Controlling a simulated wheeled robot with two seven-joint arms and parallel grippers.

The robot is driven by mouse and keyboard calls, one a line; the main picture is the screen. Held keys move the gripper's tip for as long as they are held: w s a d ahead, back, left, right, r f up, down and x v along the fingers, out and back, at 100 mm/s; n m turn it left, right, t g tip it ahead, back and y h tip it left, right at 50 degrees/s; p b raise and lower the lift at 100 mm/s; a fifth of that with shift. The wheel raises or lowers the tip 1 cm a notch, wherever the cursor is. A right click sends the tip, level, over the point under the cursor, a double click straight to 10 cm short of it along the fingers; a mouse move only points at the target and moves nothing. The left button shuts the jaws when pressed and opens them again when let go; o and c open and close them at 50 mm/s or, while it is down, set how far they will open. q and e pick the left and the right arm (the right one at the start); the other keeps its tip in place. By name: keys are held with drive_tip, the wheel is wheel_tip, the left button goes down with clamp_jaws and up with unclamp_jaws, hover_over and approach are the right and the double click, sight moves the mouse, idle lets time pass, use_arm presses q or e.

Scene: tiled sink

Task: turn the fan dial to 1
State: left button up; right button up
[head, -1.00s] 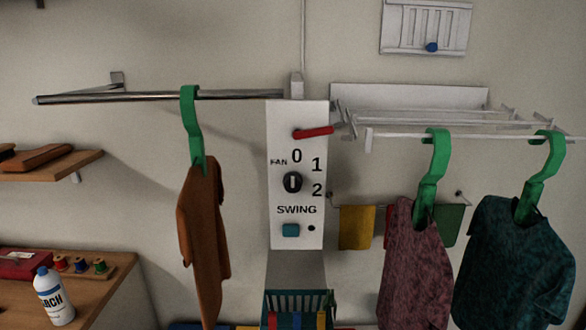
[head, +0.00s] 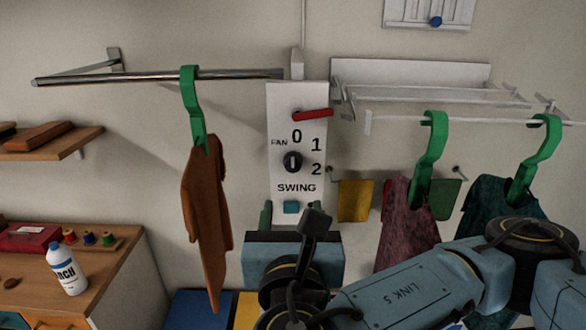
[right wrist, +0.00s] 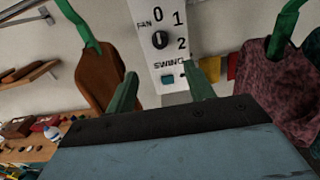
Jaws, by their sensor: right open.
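The fan dial (head: 292,162) is a round black knob with a light mark on a white wall panel (head: 280,100). The labels 0, 1 and 2 stand above and to the right of it. The mark looks upright, nearest 0. The dial also shows in the right wrist view (right wrist: 160,40). My right gripper (head: 292,212) is below the dial, in front of the panel's lower end, apart from the dial. Its two green fingers are spread and empty, as the right wrist view also shows (right wrist: 164,84). My left gripper is in neither view.
A red lever (head: 312,114) sits above the dial and a teal swing button (head: 291,207) below it. A brown garment (head: 205,210) hangs left; a maroon one (head: 408,225) and a teal one (head: 490,200) hang right. A bottle (head: 67,270) stands on the left counter.

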sight(293, 167)
drive_tip(key=w+p, duration=0.3)
drive_tip(key=w, duration=1)
drive_tip(key=shift+w, duration=0.1)
drive_tip(key=c, duration=1)
